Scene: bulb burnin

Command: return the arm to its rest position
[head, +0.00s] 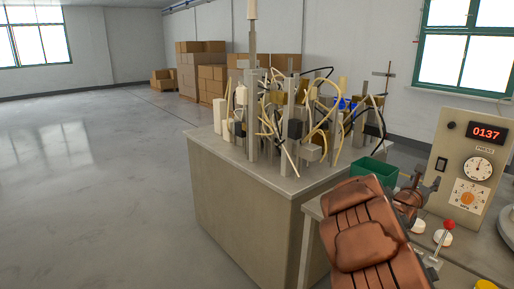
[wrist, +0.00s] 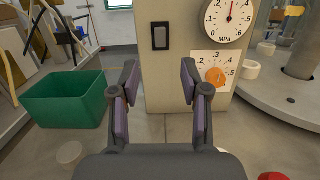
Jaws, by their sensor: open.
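My gripper (wrist: 160,86) is open and empty in the wrist view. Its two dark fingers with purple-grey pads stand apart in front of a beige control panel (wrist: 176,85). Nothing is between the fingers. In the head view my copper-coloured arm (head: 366,235) reaches in from the lower right, over the bench front. It hides part of the bench, and its far end lies close to the control panel (head: 456,160).
A green bin (head: 372,171) stands left of the panel; it also shows in the wrist view (wrist: 65,103). A bench (head: 245,205) carries crowded tubes and cables. A red knob (head: 449,224) is near my arm. Open floor (head: 90,190) lies at left.

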